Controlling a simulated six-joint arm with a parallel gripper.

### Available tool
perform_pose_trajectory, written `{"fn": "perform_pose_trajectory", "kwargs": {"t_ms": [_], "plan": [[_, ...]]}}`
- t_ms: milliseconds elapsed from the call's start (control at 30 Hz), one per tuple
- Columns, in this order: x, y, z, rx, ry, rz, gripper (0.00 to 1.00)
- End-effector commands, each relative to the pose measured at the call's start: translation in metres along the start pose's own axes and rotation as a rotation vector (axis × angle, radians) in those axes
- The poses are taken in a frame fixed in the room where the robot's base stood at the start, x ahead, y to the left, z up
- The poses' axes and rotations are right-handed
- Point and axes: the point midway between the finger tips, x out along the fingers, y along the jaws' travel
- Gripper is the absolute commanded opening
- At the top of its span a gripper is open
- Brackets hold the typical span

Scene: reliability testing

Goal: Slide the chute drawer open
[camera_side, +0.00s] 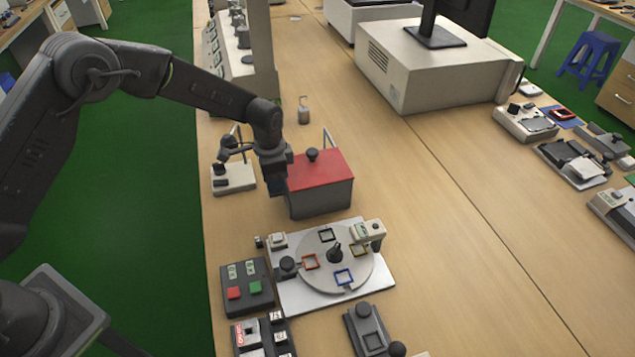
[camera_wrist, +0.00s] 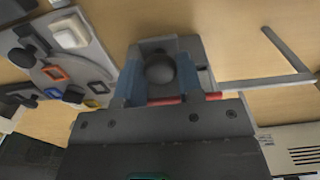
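A grey box with a red top (camera_side: 322,172) and a black knob on top stands on the bench in the side view. My gripper (camera_side: 276,186) is low at its left end and hides that part. In the wrist view, a grey piece (camera_wrist: 200,52) sticks out past a red edge and carries a round dark knob (camera_wrist: 160,68). It looks like the drawer end. The blue fingers of my gripper (camera_wrist: 163,85) stand on either side of this knob. I cannot tell whether they touch it.
A white plate with a round turntable (camera_side: 318,275) lies in front of the box. A thin metal rod (camera_wrist: 285,48) stands behind it. A small stand (camera_side: 233,178) is behind my gripper. The bench to the right (camera_side: 420,210) is clear.

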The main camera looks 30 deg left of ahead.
Motion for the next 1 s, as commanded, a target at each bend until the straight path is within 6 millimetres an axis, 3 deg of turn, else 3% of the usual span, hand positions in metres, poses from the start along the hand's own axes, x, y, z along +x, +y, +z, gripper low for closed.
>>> {"fn": "perform_pose_trajectory", "kwargs": {"t_ms": [267, 1000], "plan": [[-0.001, 0.000, 0.005, -0.001, 0.000, 0.000, 0.22], [-0.001, -0.001, 0.068, -0.002, 0.000, 0.000, 0.22]]}}
